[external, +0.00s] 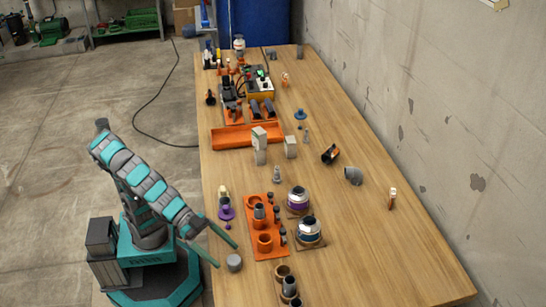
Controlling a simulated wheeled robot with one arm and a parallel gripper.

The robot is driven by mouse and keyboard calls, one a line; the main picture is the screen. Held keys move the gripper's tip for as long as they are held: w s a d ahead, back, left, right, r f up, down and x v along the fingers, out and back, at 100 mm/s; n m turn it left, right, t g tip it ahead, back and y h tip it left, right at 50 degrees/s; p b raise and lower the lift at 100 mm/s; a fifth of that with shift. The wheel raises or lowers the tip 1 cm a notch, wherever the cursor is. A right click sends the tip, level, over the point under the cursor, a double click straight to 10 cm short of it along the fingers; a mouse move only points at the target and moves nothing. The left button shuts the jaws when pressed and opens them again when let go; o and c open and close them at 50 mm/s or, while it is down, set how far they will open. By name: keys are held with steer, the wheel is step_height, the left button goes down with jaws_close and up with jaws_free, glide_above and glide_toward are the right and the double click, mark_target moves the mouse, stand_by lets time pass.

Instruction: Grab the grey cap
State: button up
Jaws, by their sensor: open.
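The grey cap (234,263), a short grey cylinder, stands on the wooden table near its left edge, at the lower middle of the external view. My gripper (228,256) is open, with its two long teal fingers spread and pointing toward the lower right. The fingertips are right beside the cap, one above it and one to its left in the picture. Nothing is held between them. I cannot tell from this angle how high the fingertips are or whether they touch the cap.
An orange rack (265,245) with grey fittings stands right of the cap. Cylindrical sockets (283,271) stand close to its lower right. A purple part (226,213) lies above my fingers. Two round jars (309,231) stand farther right. The table's right side (400,260) is mostly clear.

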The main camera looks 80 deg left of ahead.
mark_target(235, 260)
steer(key=x, duration=0.5)
steer(key=shift+w+a, duration=0.1)
steer(key=shift+a, duration=0.05)
jaws_close()
stand_by(0.6)
steer(key=shift+r, duration=0.1)
